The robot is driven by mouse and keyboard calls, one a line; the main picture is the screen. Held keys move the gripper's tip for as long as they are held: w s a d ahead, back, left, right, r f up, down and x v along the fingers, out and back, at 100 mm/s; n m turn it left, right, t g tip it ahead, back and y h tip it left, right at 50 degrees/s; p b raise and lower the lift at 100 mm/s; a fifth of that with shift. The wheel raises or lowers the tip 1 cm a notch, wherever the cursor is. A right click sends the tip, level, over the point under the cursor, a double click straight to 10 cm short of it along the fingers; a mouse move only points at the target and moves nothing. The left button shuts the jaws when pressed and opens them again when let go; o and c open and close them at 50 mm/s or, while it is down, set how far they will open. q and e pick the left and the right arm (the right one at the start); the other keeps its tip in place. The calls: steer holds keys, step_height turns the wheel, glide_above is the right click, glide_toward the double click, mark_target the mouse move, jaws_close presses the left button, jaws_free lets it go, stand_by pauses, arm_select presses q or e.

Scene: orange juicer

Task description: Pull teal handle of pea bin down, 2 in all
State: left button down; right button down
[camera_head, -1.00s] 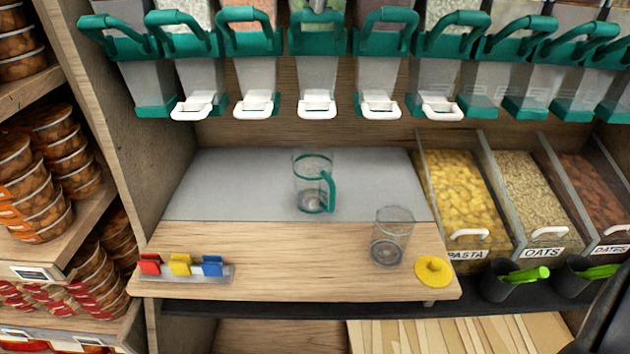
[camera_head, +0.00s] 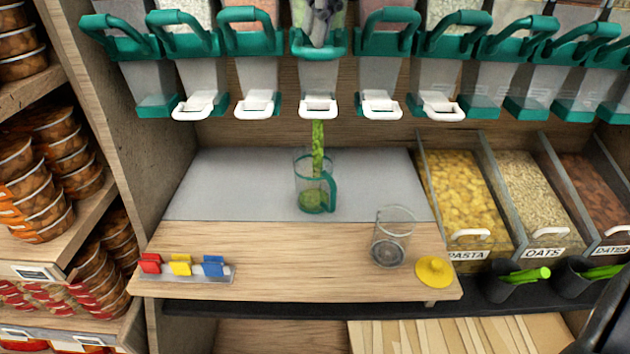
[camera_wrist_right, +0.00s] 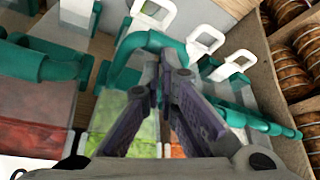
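The pea bin's teal handle (camera_head: 320,48) is at the upper middle of the head view, lower than the handles beside it. My right gripper (camera_head: 322,22) is at this handle. In the right wrist view its fingertips (camera_wrist_right: 167,68) meet, looking shut, against the teal handle loop (camera_wrist_right: 140,42); I see nothing clearly held between them. Green peas (camera_head: 318,148) fall from the white spout (camera_head: 318,108) into a clear jug (camera_head: 302,178) with a teal handle. Peas lie in the jug's bottom. My left gripper is out of view.
Other teal-handled bins (camera_head: 250,40) stand close on both sides. A clear cup (camera_head: 392,240) and a yellow lid (camera_head: 433,270) are at the shelf's right. Coloured clips (camera_head: 181,265) are at its left. Open bins of pasta (camera_head: 460,190) and oats (camera_head: 530,190) stand at right.

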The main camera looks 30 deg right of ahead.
steer(key=shift+f, duration=0.1)
stand_by(0.3)
step_height(320, 180, up, 6)
steer(key=shift+w+d, duration=0.35)
steer(key=shift+w, duration=0.1)
stand_by(0.4)
steer(key=shift+s+a+f, duration=0.1)
steer(key=shift+s+f, duration=0.15)
steer(key=shift+f, duration=0.9)
steer(key=shift+s+a+f, duration=0.1)
steer(key=shift+s+f, duration=0.1)
steer(key=shift+f, duration=0.95)
steer(key=shift+w+f, duration=0.15)
steer(key=shift+f, duration=0.6)
steer(key=shift+r, duration=0.1)
